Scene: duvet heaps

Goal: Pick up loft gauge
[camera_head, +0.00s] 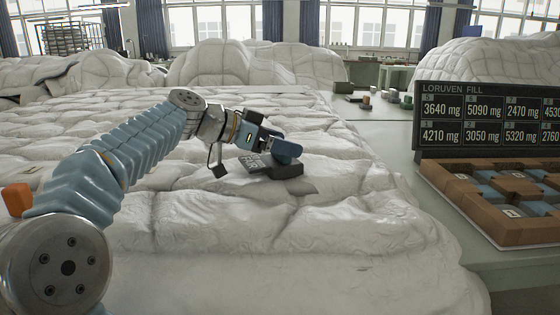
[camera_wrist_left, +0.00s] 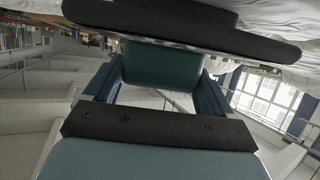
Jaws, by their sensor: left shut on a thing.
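The loft gauge, a dark grey block with a keypad-like face (camera_head: 258,164), shows over the white quilted duvet in the head view, slightly tilted. My left gripper (camera_head: 277,150) reaches in from the left and is shut on it from above. The blue finger covers part of the gauge's upper side. I cannot tell whether the gauge's underside touches the duvet. My right gripper is not in view.
The puffy duvet (camera_head: 190,240) covers the near surface. At right, a dark display board (camera_head: 488,119) with mg readings stands behind a brown compartmented tray (camera_head: 461,207). More duvet heaps (camera_head: 250,62) lie behind. Small items sit on the back right table.

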